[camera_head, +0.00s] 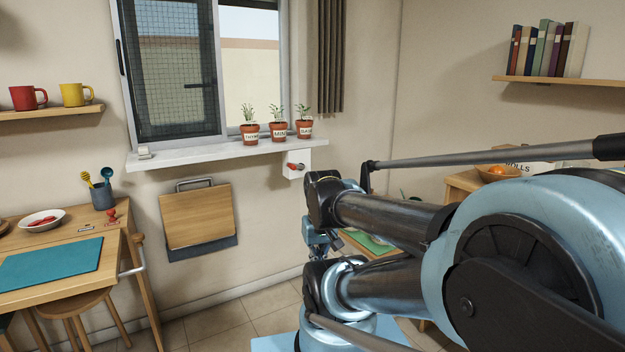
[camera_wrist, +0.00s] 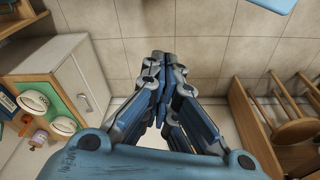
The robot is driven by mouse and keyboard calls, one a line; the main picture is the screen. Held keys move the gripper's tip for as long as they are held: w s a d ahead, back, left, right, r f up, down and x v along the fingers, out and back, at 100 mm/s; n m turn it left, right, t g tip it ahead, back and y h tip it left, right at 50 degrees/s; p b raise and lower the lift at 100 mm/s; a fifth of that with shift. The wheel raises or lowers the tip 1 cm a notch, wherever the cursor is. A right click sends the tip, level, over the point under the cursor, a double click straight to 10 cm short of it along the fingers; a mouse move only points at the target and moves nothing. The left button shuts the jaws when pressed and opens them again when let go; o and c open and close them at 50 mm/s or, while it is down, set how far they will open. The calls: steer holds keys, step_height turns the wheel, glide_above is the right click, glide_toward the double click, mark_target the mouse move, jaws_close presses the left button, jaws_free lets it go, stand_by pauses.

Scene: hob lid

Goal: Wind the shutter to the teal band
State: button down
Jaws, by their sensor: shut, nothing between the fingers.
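No shutter and no teal band can be made out for certain. The window (camera_head: 170,70) at the back has a dark-framed mesh pane on its left and a clear pane on its right. A small white box with a red handle (camera_head: 296,165) is on the wall under the right end of the sill; it may be a winder, but I cannot tell. My gripper (camera_wrist: 161,58) is shut and empty in the wrist view, pointing over tiled floor. In the head view my gripper (camera_head: 318,246) hangs below and right of the white box, apart from it, partly hidden by my arm.
Potted herbs (camera_head: 279,131) stand on the sill (camera_head: 215,151) above the box. A folded wooden panel (camera_head: 197,217) is on the wall to its left. A desk with a teal mat (camera_head: 50,263) and stools are further left. Cabinets (camera_wrist: 65,75) show in the wrist view.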

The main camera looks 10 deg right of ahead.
steer(key=shift+d, duration=0.25)
